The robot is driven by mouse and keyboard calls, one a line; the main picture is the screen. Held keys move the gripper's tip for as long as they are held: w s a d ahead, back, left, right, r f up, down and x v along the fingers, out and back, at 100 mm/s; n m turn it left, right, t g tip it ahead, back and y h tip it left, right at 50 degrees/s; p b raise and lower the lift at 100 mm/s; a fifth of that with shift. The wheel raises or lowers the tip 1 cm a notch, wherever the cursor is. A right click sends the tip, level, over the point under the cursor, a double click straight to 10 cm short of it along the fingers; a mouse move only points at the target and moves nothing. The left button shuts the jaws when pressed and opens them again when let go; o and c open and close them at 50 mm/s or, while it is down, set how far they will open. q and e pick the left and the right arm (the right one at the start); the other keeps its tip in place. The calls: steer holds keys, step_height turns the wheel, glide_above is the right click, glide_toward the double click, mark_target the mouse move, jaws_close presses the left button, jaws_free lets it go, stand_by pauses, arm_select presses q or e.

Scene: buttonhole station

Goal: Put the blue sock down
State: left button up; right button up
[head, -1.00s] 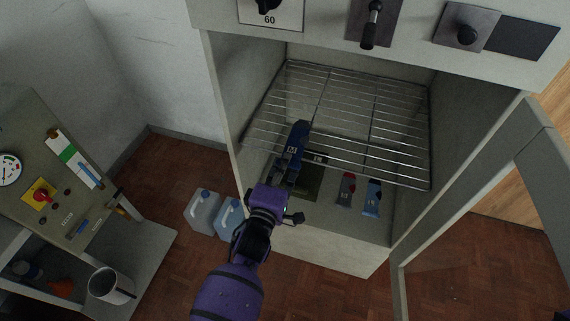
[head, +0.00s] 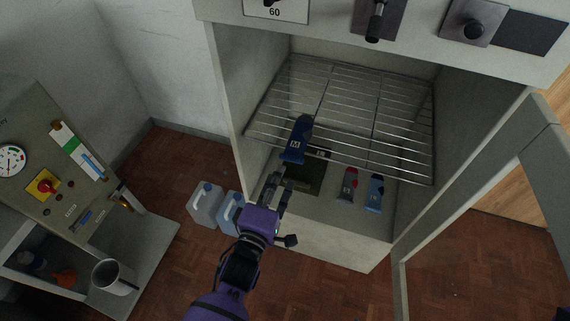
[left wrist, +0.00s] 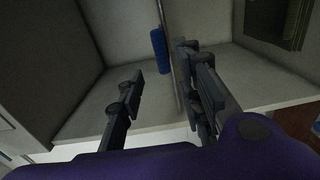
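The blue sock (head: 297,140), dark blue with a small white label, lies on the front left part of the wire rack (head: 370,125) inside the open cabinet. In the left wrist view the sock (left wrist: 160,52) shows as a blue strip against the rack, which is seen edge-on. My left gripper (head: 275,184) is just in front of and below the sock, apart from it. In the left wrist view its fingers (left wrist: 160,78) are spread with nothing between them. My right gripper is in neither view.
On the cabinet floor under the rack lie a dark panel (head: 304,176), a dark labelled item with red (head: 347,187) and a lighter blue labelled item (head: 374,193). The cabinet door (head: 480,185) stands open at right. Jugs (head: 206,205) stand left; a gauge panel (head: 55,170) is further left.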

arm_select(q)
steer(key=v, duration=0.4)
steer(key=shift+s, duration=0.2)
